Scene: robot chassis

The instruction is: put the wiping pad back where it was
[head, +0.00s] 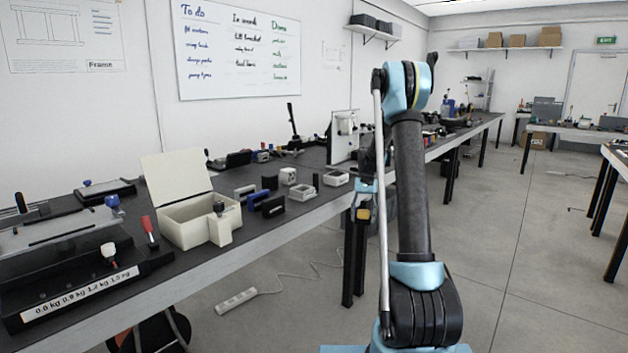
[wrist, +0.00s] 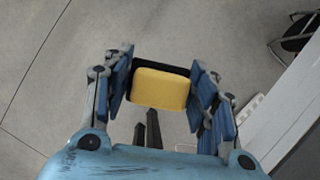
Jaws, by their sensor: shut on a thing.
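My gripper (wrist: 160,80) is shut on the wiping pad (wrist: 160,89), a yellow block with a black backing, held between the blue fingers in the wrist view. Bare floor lies behind the pad there. In the head view my gripper (head: 364,198) is beside the front edge of the long workbench (head: 262,232), partly hidden by my arm. A small yellow bit of the pad (head: 363,213) shows there.
On the bench stand an open cream box (head: 184,230), a labelled weight rack (head: 80,291), several small blocks, and an upright white panel (head: 343,138) near my arm. A whiteboard (head: 240,50) hangs behind. A power strip (head: 236,300) lies on the floor. The right aisle is clear.

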